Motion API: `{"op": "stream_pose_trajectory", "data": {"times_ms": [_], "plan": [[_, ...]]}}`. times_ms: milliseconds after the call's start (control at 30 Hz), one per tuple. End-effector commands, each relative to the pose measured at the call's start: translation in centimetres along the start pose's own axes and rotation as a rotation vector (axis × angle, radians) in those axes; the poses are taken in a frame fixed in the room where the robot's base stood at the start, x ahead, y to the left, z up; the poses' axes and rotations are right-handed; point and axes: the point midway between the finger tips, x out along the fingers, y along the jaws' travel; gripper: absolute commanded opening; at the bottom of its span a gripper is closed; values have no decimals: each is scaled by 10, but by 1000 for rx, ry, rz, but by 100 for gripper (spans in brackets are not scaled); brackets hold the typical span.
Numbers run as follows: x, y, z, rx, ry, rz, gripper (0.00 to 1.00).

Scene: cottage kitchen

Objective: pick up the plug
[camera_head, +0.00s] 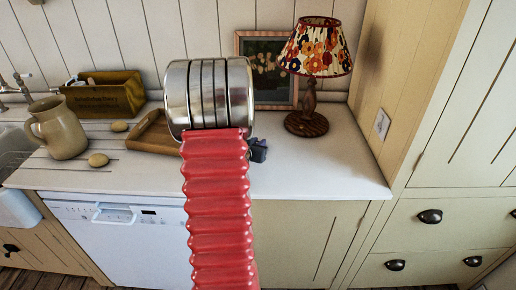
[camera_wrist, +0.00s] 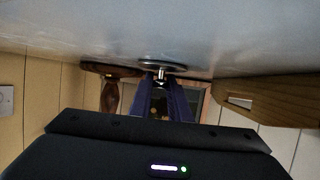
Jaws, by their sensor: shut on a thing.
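The plug (camera_wrist: 174,68) is a small, shiny metal disc with a short stem. It shows in the wrist view, which looks upside down, with the counter across the top. My gripper (camera_wrist: 161,82) is shut on the plug's stem between its two dark blue fingers. The disc is close to the white counter (camera_wrist: 90,30); I cannot tell whether it touches. In the head view the plug is hidden behind my arm, and only a small dark part of my gripper (camera_head: 259,150) shows over the counter.
A lamp with a flowered shade (camera_head: 316,48) and a framed picture (camera_head: 244,42) stand at the back. A wooden tray (camera_head: 146,140), a jug (camera_head: 58,128), potatoes (camera_head: 98,160) and a box (camera_head: 108,97) are to the left. The counter's right front is clear.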

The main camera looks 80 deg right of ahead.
Motion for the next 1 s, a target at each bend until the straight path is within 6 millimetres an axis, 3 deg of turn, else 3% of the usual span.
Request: {"op": "stream_pose_trajectory", "data": {"times_ms": [267, 467, 1000], "plan": [[0, 0, -1, 0, -1, 0, 0], [-6, 0, -14, 1, 3, 0, 0], [-35, 0, -86, 2, 2, 0, 0]]}}
